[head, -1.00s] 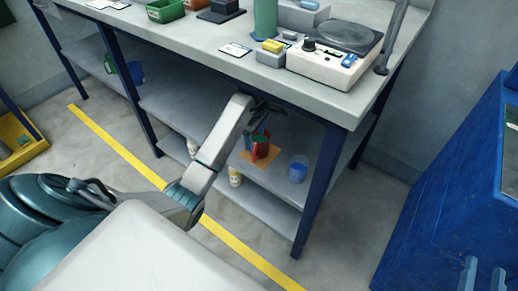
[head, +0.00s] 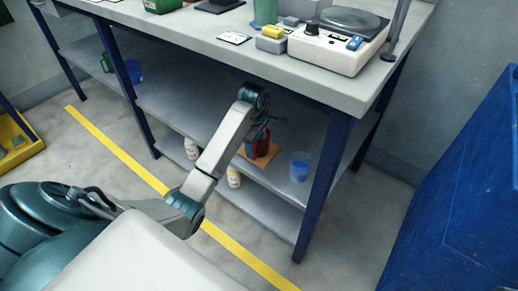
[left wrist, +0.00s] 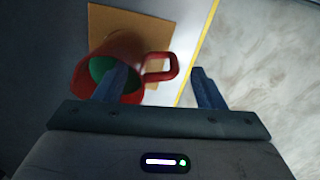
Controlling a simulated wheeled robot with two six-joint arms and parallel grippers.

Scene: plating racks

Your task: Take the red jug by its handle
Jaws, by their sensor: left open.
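The red jug (left wrist: 125,51) with a green inside stands on a tan board in the left wrist view. Its handle (left wrist: 165,68) is a red loop on the jug's right side. My left gripper (left wrist: 158,74) is open, one finger in front of the jug's mouth and the other to the right of the handle. The handle's end shows in the gap between the fingers; whether either finger touches the jug I cannot tell. In the head view the red jug (head: 262,145) is partly hidden behind my left gripper (head: 266,126). My right gripper is not in view.
The tan board (head: 263,158) lies on the middle shelf (head: 215,125) under the workbench (head: 225,62). A blue translucent cup (head: 299,167) stands to the right of the jug, near the bench leg (head: 322,185). White bottles (head: 233,177) stand on the lower shelf.

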